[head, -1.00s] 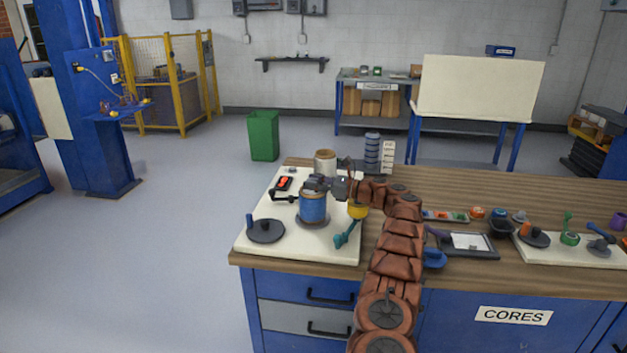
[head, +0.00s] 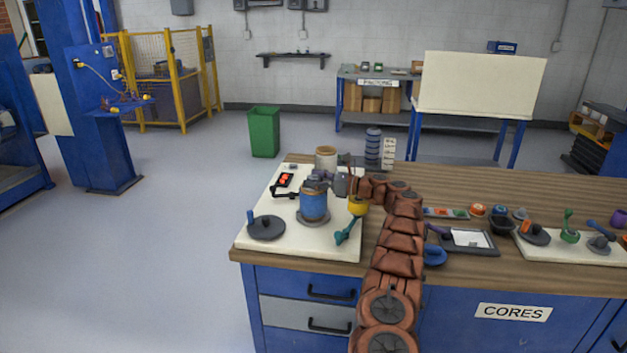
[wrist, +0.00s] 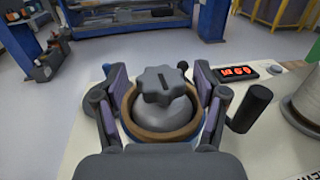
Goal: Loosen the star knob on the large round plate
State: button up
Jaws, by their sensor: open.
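A dark grey star knob (wrist: 164,85) sits on a grey rounded cone (wrist: 166,110) inside the tan core ring (wrist: 128,100) of a roll. In the head view this is the blue roll (head: 314,206), upright on a round grey plate (head: 313,220). My gripper (wrist: 160,82) is open, with its purple-padded fingers on either side of the knob and visible gaps to it. In the head view my gripper (head: 322,180) is over the top of the roll and hides the knob.
On the white board (head: 285,240) are a grey disc with a blue post (head: 266,228), a teal handle (head: 348,231), a yellow part (head: 357,206), and a black crank (wrist: 250,108). A box with red displays (wrist: 235,72) and a tan roll (head: 325,158) stand behind.

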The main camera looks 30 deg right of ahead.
jog(key=v, duration=1.2)
dwell(0.5)
